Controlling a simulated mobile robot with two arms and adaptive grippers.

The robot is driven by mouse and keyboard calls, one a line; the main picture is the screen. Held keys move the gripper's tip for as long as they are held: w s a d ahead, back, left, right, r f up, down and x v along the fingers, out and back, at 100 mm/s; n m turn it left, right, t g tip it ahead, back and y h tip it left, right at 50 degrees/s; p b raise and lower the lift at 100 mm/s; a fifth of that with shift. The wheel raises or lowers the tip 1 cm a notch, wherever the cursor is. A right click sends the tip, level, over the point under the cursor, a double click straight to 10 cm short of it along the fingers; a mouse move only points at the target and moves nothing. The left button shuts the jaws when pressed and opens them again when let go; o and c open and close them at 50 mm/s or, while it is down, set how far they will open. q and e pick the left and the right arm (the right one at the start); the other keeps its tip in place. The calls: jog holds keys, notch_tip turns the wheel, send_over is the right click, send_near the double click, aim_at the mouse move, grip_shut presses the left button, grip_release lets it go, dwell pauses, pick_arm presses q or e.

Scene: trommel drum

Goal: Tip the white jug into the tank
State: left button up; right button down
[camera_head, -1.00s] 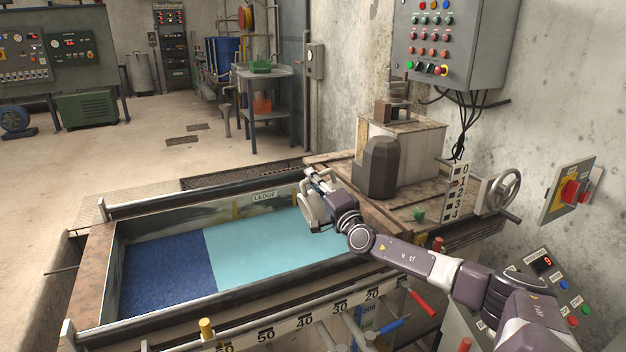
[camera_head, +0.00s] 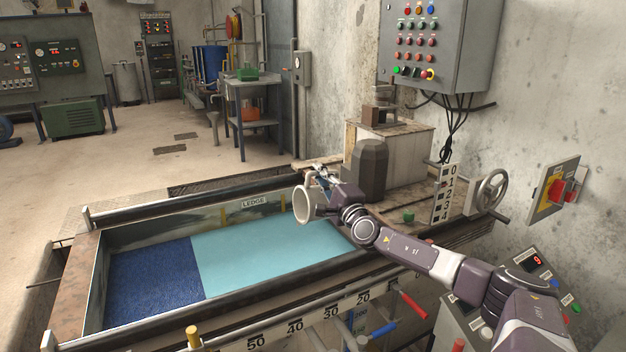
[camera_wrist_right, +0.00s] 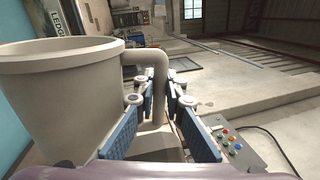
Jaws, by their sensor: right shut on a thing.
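The white jug (camera_head: 303,205) is held above the right part of the tank (camera_head: 97,290). In the head view its round mouth faces toward me and to the left, so it looks tilted. My right gripper (camera_head: 322,178) is shut on its handle. The right wrist view shows the jug (camera_wrist_right: 60,100) at the left, with the handle between the blue-padded fingers of my right gripper (camera_wrist_right: 163,112). The jug's inside is hidden there. The tank holds a dark blue section on the left and a light turquoise section on the right. My left gripper is not in view.
A ledge label (camera_head: 254,201) marks the tank's far wall. A handwheel (camera_head: 492,190) and control box (camera_head: 435,45) are at the right. Coloured handles line the near side.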

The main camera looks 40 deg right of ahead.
aim_at(335, 174)
jog(key=d+m, duration=0.1)
jog(key=m, duration=0.1)
jog(key=s+d+m+h, duration=0.1)
jog(key=d, duration=0.1)
jog(key=d+m+b, duration=0.1)
jog(key=m, duration=0.1)
jog(key=shift+s+d+f+m+g+h, duration=0.2)
jog(key=shift+d+f+m+g+h, duration=0.1)
jog(key=shift+g, duration=0.1)
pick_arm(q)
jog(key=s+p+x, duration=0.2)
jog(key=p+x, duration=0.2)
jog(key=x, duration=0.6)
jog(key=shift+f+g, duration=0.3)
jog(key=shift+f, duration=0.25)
pick_arm(e)
jog(key=d+f+m+g, duration=0.1)
jog(key=m, duration=0.3)
jog(key=f+m, duration=0.2)
jog(key=m, duration=0.2)
jog(key=d+f+m+g, duration=0.1)
jog(key=f+m, duration=0.1)
jog(key=m, duration=0.2)
jog(key=shift+s+d+f+m+g+h, duration=0.15)
jog(key=shift+s+d+m+g+h, duration=0.15)
jog(key=shift+s, duration=0.1)
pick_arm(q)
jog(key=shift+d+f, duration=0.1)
pick_arm(e)
jog(key=shift+s, duration=0.1)
